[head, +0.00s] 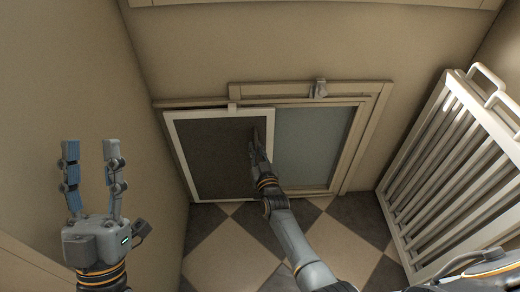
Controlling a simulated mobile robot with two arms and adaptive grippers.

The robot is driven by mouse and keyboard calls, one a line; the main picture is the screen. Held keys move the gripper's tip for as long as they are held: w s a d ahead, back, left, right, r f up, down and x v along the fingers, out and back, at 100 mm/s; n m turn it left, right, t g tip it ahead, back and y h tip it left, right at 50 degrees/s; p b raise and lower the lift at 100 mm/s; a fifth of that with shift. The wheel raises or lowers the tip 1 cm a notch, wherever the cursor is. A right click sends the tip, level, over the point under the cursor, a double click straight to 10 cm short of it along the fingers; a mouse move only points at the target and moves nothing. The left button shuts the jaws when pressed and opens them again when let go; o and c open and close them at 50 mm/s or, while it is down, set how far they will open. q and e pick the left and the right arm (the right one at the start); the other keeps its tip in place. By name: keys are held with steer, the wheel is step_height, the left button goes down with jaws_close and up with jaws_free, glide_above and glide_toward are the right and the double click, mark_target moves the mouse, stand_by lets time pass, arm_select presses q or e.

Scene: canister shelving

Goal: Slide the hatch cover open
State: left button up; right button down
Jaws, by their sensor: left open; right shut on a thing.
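The hatch cover (212,165) is a dark panel with a white frame, low on the far wall. It stands at the left of the hatch frame (360,130), beside a pale blue-grey area (308,142) within the frame. My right gripper (256,138) is at the cover's right edge, shut on the cover; the fingers and arm hide the exact place of grip. My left gripper (91,152) is open and empty, raised at the left, well apart from the cover.
A white slatted rack (445,165) with bar handles stands at the right. A small bracket (318,88) sits on top of the hatch frame. Walls close in on the left and right. The checkered floor (232,245) before the hatch is clear apart from my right arm above it.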

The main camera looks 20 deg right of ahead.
steer(key=shift+a+f, duration=0.1)
steer(key=shift+f, duration=0.05)
steer(key=c, duration=1.4)
jaws_free()
steer(key=s, duration=1.2)
steer(key=shift+a, duration=0.2)
